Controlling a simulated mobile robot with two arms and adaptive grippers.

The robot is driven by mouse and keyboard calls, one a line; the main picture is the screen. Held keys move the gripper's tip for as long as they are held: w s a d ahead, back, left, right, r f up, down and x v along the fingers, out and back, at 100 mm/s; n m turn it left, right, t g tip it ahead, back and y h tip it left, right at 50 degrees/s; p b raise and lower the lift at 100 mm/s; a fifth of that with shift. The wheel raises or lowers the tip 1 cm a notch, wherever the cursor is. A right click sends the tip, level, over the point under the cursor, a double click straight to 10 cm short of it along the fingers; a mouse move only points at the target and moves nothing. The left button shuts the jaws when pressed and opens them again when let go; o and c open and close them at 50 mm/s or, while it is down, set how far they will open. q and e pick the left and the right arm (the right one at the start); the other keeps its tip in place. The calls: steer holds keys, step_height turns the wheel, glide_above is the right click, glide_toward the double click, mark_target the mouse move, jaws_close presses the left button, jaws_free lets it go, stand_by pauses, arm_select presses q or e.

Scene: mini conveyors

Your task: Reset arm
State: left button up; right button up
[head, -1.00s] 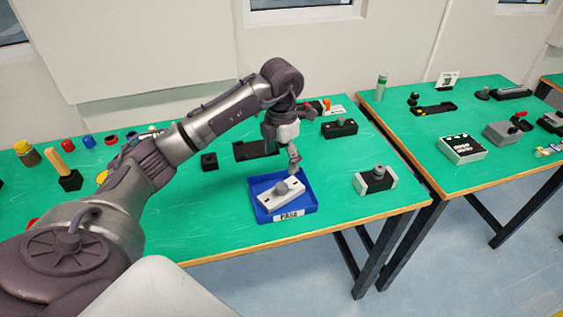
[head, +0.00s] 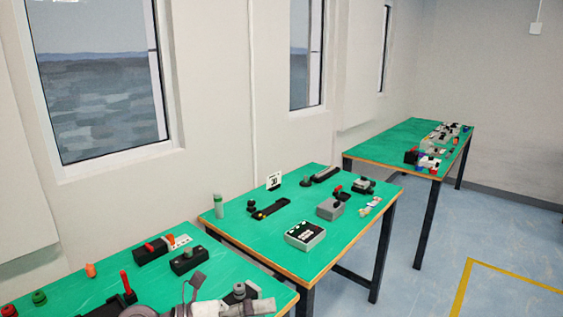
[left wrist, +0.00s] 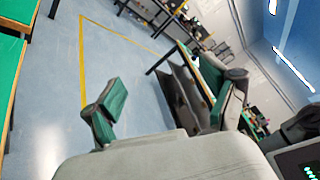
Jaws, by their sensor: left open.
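My left gripper (head: 192,288) shows at the bottom edge of the head view, above the near green table (head: 222,268). It is partly cut off there. In the left wrist view its two fingers (left wrist: 165,105) stand wide apart with green pads and nothing between them. That camera looks across the grey floor, with the room tilted. My right gripper is in neither view.
A second green table (head: 270,240) and a far table (head: 390,150) hold more devices. Open floor (head: 440,240) lies to the right.

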arm_select(q)
steer(key=w+a+r+n+t+y, duration=0.15)
steer(key=a+n+t+y, duration=0.3)
steer(key=n+t, duration=0.5)
steer(key=w+a+r+n+t+y, duration=0.1)
steer(key=a+r+n+t+y, duration=0.35)
steer(key=n, duration=0.75)
steer(key=s+a+f+n+g+y, duration=0.2)
steer(key=s+a+f+n+y, duration=0.15)
steer(key=a+f+n, duration=0.35)
steer(key=s+a+f+n+g+y, duration=0.2)
steer(key=f+n+y, duration=0.25)
steer(key=f, duration=0.35)
steer(key=s+d+f+n+g+h, duration=0.1)
steer(key=s+f+n+g, duration=0.1)
steer(key=s+f+g, duration=0.65)
steer(key=s+f+n+g, duration=0.1)
steer(key=s+f+g, duration=0.3)
steer(key=s, duration=0.8)
step_height(320, 180, down, 29)
steer(key=s, duration=0.3)
steer(key=s+a+f+g, duration=0.1)
steer(key=s+a+f, duration=0.1)
steer(key=s+f, duration=1.2)
steer(key=shift+s+a, duration=0.35)
steer(key=shift+s, duration=0.3)
